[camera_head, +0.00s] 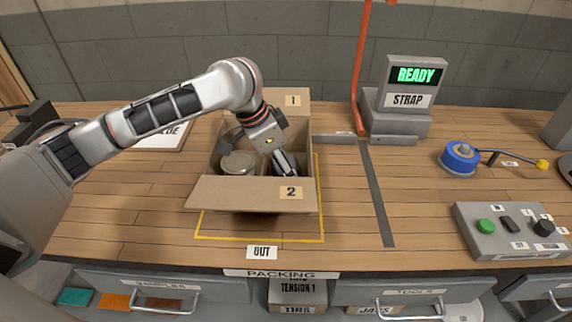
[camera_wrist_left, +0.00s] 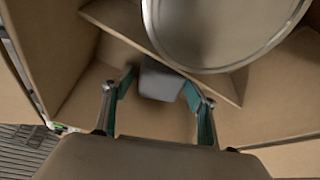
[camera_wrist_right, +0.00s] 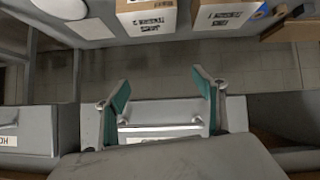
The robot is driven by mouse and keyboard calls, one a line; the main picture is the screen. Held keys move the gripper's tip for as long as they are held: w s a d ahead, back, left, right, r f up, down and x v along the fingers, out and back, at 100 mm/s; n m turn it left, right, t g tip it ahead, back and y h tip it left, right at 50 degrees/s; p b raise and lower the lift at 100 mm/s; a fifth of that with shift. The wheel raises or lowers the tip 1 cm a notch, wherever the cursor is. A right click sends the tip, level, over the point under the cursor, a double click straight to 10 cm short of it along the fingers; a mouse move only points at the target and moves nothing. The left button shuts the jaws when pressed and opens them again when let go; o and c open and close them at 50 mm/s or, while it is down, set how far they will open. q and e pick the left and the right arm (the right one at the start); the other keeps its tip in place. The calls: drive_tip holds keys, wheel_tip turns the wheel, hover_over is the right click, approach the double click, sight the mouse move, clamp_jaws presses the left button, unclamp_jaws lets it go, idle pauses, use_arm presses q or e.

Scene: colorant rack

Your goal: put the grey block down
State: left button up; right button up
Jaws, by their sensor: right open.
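The open cardboard box (camera_head: 247,193) stands on the bench. My left gripper (camera_head: 284,163) reaches down into its right part. In the left wrist view the grey block (camera_wrist_left: 160,80) is between the tips of my left gripper (camera_wrist_left: 160,78), which is shut on it. The block is low in a box compartment beside a cardboard divider (camera_wrist_left: 130,30). Whether it touches the box floor is hard to tell. In the head view the block is hidden or cannot be told from the fingers. My right gripper (camera_wrist_right: 158,80) is open and empty in the right wrist view.
A round metal tin (camera_head: 238,163) sits in the box's left part, close to my left gripper in its wrist view. A grey strap machine (camera_head: 397,125) reading READY stands back right. A button panel (camera_head: 510,232) and a blue round device (camera_head: 460,157) are right. Bench middle right is clear.

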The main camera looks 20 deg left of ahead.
use_arm(q)
drive_tip(key=p+v, duration=0.3)
drive_tip(key=v, duration=0.9)
drive_tip(key=shift+r+p, duration=0.15)
drive_tip(key=shift+p, duration=0.15)
drive_tip(key=shift+d, duration=0.15)
